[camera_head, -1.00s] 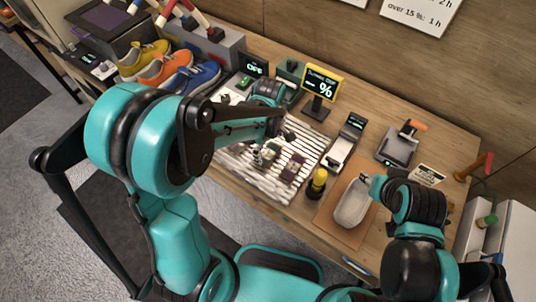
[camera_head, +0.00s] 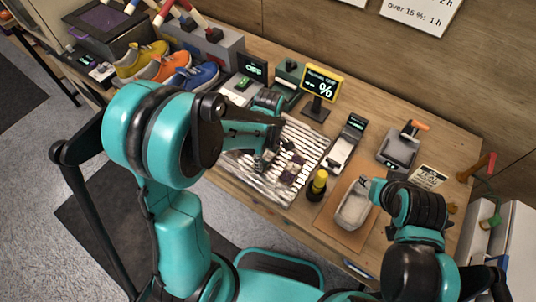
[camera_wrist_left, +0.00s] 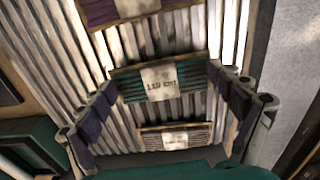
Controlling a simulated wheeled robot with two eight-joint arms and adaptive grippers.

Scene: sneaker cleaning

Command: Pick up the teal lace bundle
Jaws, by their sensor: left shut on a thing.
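The teal lace bundle (camera_wrist_left: 190,80) has a pale label reading "110 cm" and lies across the white slatted rack in the left wrist view. My left gripper (camera_wrist_left: 168,92) has one finger at each end of the bundle and is shut on it. In the head view my left gripper (camera_head: 265,162) is low over the rack (camera_head: 240,168) and hides the bundle. My right gripper (camera_head: 372,186) is at the end of a pale grey shoe-shaped thing (camera_head: 353,207); its fingers are too small to read.
A purple bundle (camera_wrist_left: 115,10) and a darker labelled bundle (camera_wrist_left: 175,138) lie close by on the rack. A yellow-topped bottle (camera_head: 318,182) stands right of the rack. Colored sneakers (camera_head: 170,68) stand at the back left. A percent display (camera_head: 320,84) stands behind the rack.

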